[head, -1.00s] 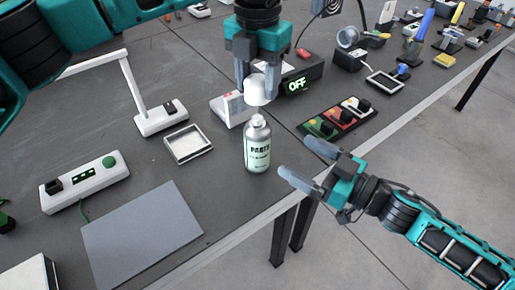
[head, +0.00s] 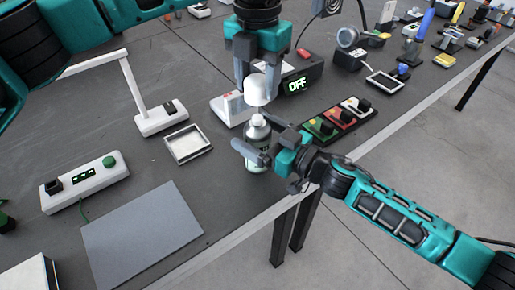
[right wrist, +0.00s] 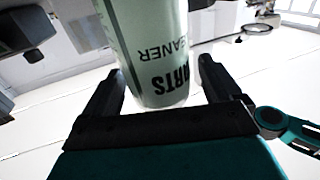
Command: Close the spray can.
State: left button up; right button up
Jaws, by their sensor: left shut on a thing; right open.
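The spray can (head: 257,134) stands upright on the dark table, with its top bare. Its body, printed with "PARTS CLEANER", fills the middle of the right wrist view (right wrist: 155,45). My left gripper (head: 257,76) is shut on the white cap (head: 257,92) and holds it just above the can's top. My right gripper (head: 258,146) is open at the can's body, with one finger on each side of it. It also shows in the right wrist view (right wrist: 160,85). In the head view this gripper hides part of the can's body and label.
A small empty tray (head: 188,145) and a grey mat (head: 142,232) lie to the left. A white lamp (head: 160,118) stands behind the tray. A switch panel (head: 338,120) is to the right, and a box reading "OFF" (head: 300,84) is behind. The table's front edge is close.

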aim_at(258, 117)
jog(key=shift+w+a, duration=0.15)
jog(key=c, duration=1.5)
pick_arm(q)
jog(key=shift+f, duration=2.5)
jog(key=shift+f, duration=0.1)
jog(key=shift+f, duration=0.8)
jog(key=shift+f, duration=0.65)
jog(key=o, duration=1.1)
jog(key=shift+c, duration=0.2)
